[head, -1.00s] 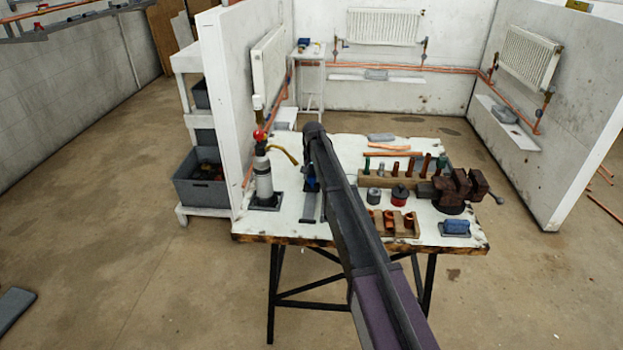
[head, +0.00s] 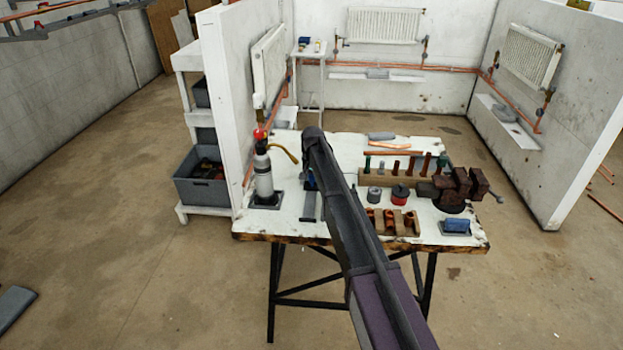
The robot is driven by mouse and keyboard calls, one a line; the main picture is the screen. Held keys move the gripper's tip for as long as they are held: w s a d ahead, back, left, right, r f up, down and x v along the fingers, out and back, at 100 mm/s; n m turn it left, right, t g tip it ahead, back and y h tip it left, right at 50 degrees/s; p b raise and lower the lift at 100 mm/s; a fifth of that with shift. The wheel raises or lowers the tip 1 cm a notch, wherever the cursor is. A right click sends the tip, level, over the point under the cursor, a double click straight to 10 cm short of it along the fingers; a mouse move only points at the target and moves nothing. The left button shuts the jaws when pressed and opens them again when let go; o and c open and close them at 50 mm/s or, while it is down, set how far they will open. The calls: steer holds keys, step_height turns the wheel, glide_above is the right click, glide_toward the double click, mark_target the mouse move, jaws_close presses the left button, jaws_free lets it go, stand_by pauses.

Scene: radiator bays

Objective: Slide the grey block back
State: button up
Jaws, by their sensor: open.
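A flat grey block (head: 381,136) lies at the back of the white workbench (head: 345,232), right of my arm. A narrow grey strip (head: 308,207) lies on the bench just left of my arm, with a small blue part at its upper end. I cannot tell for certain which of these is the task's block. My arm reaches from the bottom over the bench, its upper end in front of the back edge. My gripper (head: 308,180) is mostly hidden behind the arm near the strip's upper end. It is open, and contact cannot be made out.
A white bottle with a red top (head: 263,170) stands left of my arm. Right of it are a rack of tools (head: 400,182), tins, a wooden block with copper fittings (head: 395,224), a rusty vise (head: 458,188) and a blue block (head: 456,225). White walls rise behind.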

steer(key=s, duration=1)
steer(key=shift+a, duration=0.1)
steer(key=shift+s+r+p, duration=0.2)
steer(key=shift+r+p, duration=0.55)
step_height(320, 180, up, 13)
steer(key=p, duration=1.3)
steer(key=s+d+f+b, duration=0.3)
steer(key=s+d, duration=0.4)
steer(key=d, duration=0.1)
steer(key=s+d+f+n+b, duration=0.1)
steer(key=s+d+f+b, duration=0.2)
steer(key=s+d, duration=0.4)
steer(key=shift+s+d+f, duration=0.2)
steer(key=shift+s+d, duration=0.2)
steer(key=shift+s, duration=0.05)
steer(key=s+d+n, duration=0.1)
steer(key=s+d, duration=0.6)
steer(key=s, duration=0.4)
steer(key=shift+s, duration=0.15)
